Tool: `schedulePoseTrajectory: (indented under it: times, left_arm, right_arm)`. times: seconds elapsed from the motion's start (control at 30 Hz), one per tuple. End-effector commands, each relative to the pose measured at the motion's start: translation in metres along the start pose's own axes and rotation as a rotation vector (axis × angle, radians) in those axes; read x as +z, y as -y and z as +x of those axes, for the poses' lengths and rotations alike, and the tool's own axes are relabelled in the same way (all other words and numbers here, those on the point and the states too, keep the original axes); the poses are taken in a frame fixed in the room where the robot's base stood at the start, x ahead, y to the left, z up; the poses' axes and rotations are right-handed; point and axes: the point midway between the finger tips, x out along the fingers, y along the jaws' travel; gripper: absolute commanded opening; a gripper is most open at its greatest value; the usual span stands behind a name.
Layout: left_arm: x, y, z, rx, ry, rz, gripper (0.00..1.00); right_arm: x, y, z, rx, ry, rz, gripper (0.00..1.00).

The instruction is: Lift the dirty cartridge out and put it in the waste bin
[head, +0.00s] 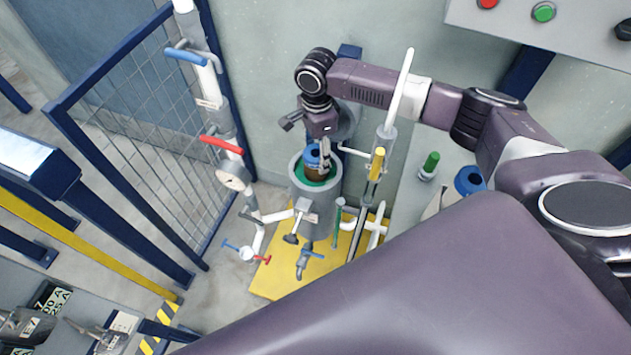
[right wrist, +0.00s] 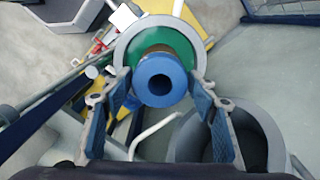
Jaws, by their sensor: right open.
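The dirty cartridge (head: 316,172), brown with a blue ring-shaped cap (right wrist: 160,80), stands in the open grey filter housing (head: 317,208). A green ring surrounds it inside the housing mouth. My right gripper (head: 324,148) is above the housing, pointing down at the cap. In the right wrist view, its two blue-padded fingers (right wrist: 160,92) are spread, one on each side of the cap; contact is not visible. A grey round open container (right wrist: 262,128), possibly the waste bin, shows at lower right in that view. My left gripper is not in view.
White pipes with a red lever (head: 222,144) and a blue lever (head: 186,56) stand left of the housing. A pipe with a yellow grip (head: 377,162) stands close on its right. A blue-topped cartridge (head: 469,180) and a green cylinder (head: 431,162) are further right. A mesh fence (head: 150,130) is at left.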

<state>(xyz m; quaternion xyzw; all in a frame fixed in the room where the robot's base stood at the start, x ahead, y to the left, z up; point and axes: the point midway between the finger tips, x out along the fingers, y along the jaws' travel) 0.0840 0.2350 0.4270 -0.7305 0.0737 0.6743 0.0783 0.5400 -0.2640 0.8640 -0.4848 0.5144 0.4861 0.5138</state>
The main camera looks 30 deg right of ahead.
Motion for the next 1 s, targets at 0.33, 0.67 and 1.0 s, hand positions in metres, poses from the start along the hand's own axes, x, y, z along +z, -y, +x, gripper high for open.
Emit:
schedulePoseTrajectory:
  times: [0.33, 0.67, 1.0]
  left_arm:
    - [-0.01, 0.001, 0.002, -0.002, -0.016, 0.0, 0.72]
    - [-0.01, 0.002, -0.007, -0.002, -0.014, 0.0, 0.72]
    - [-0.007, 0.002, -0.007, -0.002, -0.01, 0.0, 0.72]
  right_arm:
    - [0.0, 0.0, 0.029, 0.002, 0.0, 0.0, 0.54]
    - [0.0, 0.001, 0.074, 0.002, -0.001, 0.0, 0.54]
    - [0.0, 0.001, 0.084, 0.0, 0.0, 0.0, 0.54]
